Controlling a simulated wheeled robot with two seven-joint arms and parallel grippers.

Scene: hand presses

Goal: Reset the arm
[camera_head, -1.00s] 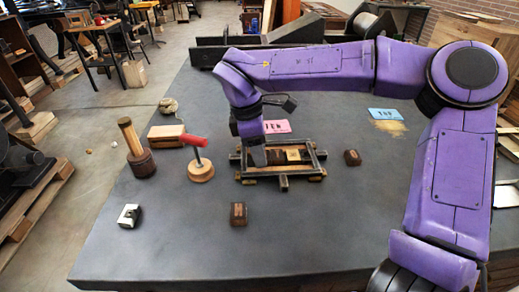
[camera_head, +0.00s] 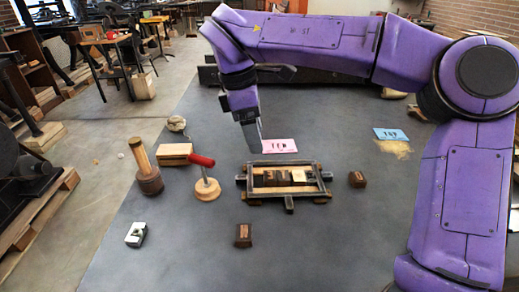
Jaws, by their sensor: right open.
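My right gripper (camera_head: 256,146) comes down from my purple arm and hangs beside the left end of the pink card, behind the wooden frame. Its jaws are empty, and it is seen nearly edge-on. The dark-railed wooden frame (camera_head: 310,190) sits on the grey table with several dark blocks and one pale block in a row inside. One loose brown block (camera_head: 357,179) lies to its right and another (camera_head: 243,236) in front of it. My left gripper is out of view.
A pink card (camera_head: 280,146) and a blue card (camera_head: 391,134) lie behind.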

